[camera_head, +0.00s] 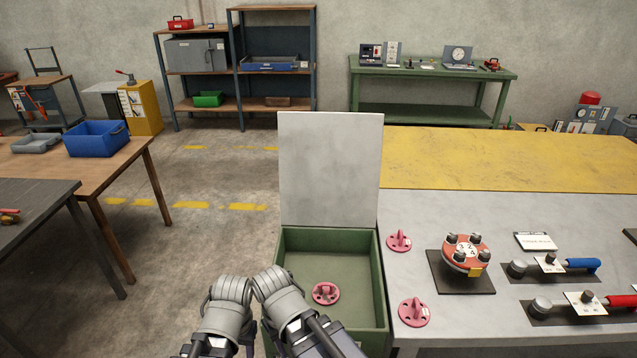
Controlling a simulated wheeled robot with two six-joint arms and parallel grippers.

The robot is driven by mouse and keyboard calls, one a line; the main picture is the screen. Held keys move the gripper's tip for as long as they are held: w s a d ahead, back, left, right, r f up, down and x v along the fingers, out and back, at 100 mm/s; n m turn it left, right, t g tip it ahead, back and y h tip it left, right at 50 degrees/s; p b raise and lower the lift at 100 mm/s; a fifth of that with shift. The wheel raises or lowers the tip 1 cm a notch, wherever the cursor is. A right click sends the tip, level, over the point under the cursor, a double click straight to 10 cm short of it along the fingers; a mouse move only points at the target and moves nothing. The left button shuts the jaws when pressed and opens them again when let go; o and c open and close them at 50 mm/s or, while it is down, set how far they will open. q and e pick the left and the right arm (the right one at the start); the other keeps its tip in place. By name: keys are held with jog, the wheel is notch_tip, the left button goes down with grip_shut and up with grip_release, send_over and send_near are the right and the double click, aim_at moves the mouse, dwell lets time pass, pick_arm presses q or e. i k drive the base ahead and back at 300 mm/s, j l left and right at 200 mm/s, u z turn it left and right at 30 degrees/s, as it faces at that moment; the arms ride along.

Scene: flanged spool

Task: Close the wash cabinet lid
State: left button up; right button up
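The wash cabinet (382,290) is a green open-topped box at the lower middle, against the left end of the grey workbench. Its pale grey lid (331,165) stands upright at the back edge, so the cabinet is open. A pink flanged part with holes (325,293) lies on the cabinet floor. Grey and dark links of my two arms show at the bottom, close together. One is left of the cabinet and the other overlaps its front left corner, hiding part of it. I see no fingertips of either gripper.
The workbench (400,265) on the right carries two more pink parts (399,241) (414,312), a red round fixture (466,254) on a dark plate, and blue-handled (583,264) and red-handled (620,301) clamps. Floor left of the cabinet is clear. The space above the cabinet's opening is mostly free.

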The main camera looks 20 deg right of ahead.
aim_at(329, 162)
jog(key=j+u, duration=0.15)
jog(key=u, duration=2.25)
jog(key=i+j+z, duration=0.15)
jog(key=i+z, duration=0.2)
jog(key=i, duration=0.8)
jog(key=i+l+z, duration=0.1)
jog(key=i+z, duration=0.2)
jog(key=z, duration=0.2)
jog(key=i+z, duration=0.45)
jog(key=i+j+z, duration=0.15)
jog(key=z, duration=0.35)
jog(key=i+l+z, duration=0.15)
jog(key=i+z, duration=0.9)
jog(key=i+j+z, duration=0.25)
jog(key=i, duration=2.15)
jog(key=i+l+u, duration=0.1)
jog(key=i, duration=0.55)
jog(key=z, duration=1.1)
